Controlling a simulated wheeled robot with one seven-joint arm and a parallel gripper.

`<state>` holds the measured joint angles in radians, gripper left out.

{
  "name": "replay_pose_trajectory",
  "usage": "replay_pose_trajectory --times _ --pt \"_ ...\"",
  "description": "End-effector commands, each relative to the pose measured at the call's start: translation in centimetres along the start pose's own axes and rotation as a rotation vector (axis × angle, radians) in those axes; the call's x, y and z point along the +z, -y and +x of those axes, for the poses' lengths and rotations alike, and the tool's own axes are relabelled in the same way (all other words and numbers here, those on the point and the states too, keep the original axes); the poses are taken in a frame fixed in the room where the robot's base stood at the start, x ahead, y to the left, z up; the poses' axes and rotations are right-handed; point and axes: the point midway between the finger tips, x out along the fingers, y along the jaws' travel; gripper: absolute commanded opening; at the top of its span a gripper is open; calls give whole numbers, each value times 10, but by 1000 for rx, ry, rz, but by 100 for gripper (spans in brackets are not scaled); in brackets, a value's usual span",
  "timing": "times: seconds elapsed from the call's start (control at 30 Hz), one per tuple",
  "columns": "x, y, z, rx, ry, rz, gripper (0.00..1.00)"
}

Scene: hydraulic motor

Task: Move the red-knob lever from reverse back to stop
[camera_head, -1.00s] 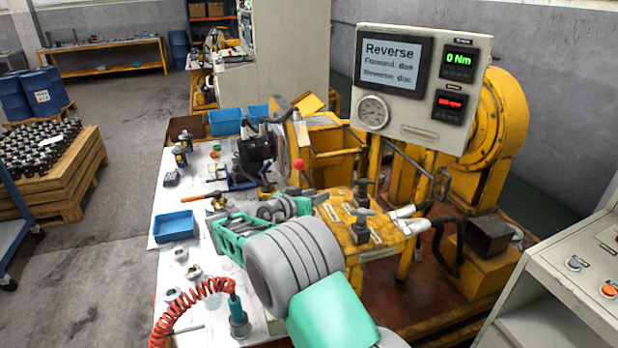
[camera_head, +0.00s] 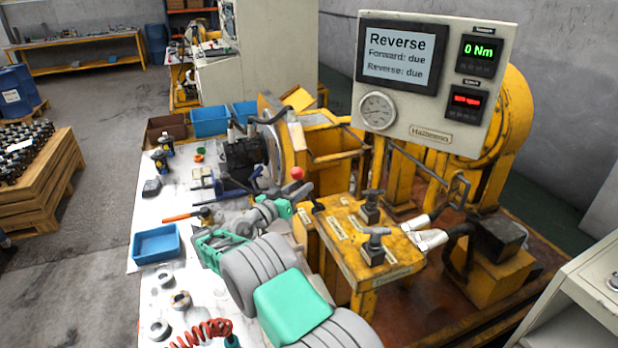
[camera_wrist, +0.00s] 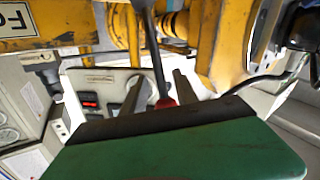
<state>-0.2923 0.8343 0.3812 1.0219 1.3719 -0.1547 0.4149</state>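The red knob (camera_head: 297,173) shows in the head view just beyond my gripper, beside the yellow valve table. Most of its lever is hidden there by my arm. In the wrist view the dark lever rod (camera_wrist: 153,50) comes down from the top between my fingers, and the red knob (camera_wrist: 165,102) sits close to the palm, partly hidden by its edge. My gripper (camera_wrist: 159,78) is open, with one finger on each side of the rod and gaps visible. The screen (camera_head: 399,55) reads "Reverse", with "Forward: due" and "Reverse: due".
The yellow valve table (camera_head: 352,255) with two T-handled valves stands right of my arm. The white bench (camera_head: 147,205) on the left carries a blue tray (camera_head: 156,243), tools and metal rings. A torque readout (camera_head: 478,55) shows 0 Nm; a red readout (camera_head: 466,101) is below.

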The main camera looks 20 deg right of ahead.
Motion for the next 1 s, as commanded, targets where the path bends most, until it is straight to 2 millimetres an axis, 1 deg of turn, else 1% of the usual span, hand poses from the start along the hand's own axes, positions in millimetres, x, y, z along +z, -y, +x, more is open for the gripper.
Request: replay_pose_trajectory --times 0.03,0.1,0.23,0.33,0.57,1.0 --pt "-2 -1 11 3 0 0 35" --pt "-2 -1 25 3 1 -1 35" --pt "-1 -1 45 2 0 -1 35" --pt "-1 0 52 0 0 0 35" --pt "0 -1 55 2 1 -1 35" --pt "0 -1 55 2 1 -1 0"
